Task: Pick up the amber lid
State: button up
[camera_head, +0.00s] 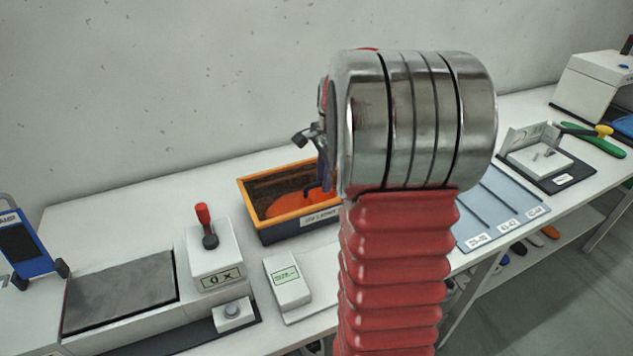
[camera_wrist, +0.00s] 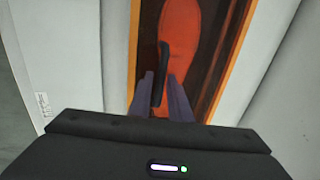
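The amber lid (camera_head: 285,209) is a see-through orange-brown panel on an orange-rimmed box. It also fills the upper middle of the wrist view (camera_wrist: 206,72), with an orange sole shape showing through it. A black handle (camera_wrist: 164,62) stands up from the lid. My gripper (camera_wrist: 161,76) is over the lid with one purple finger on each side of this handle. The handle nearly fills the gap, and I cannot tell whether both fingers touch it. In the head view my gripper (camera_head: 323,178) is mostly hidden behind my wrist. The lid appears seated on the box.
A white unit with a red-topped lever (camera_head: 203,228) and a small white box (camera_head: 287,284) stand left of the orange-rimmed box. A dark plate (camera_head: 120,290) lies farther left. Blue-grey labelled panels (camera_head: 497,213) lie to the right. The wall rises close behind.

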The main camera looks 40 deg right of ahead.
grip_shut()
dwell(1.0)
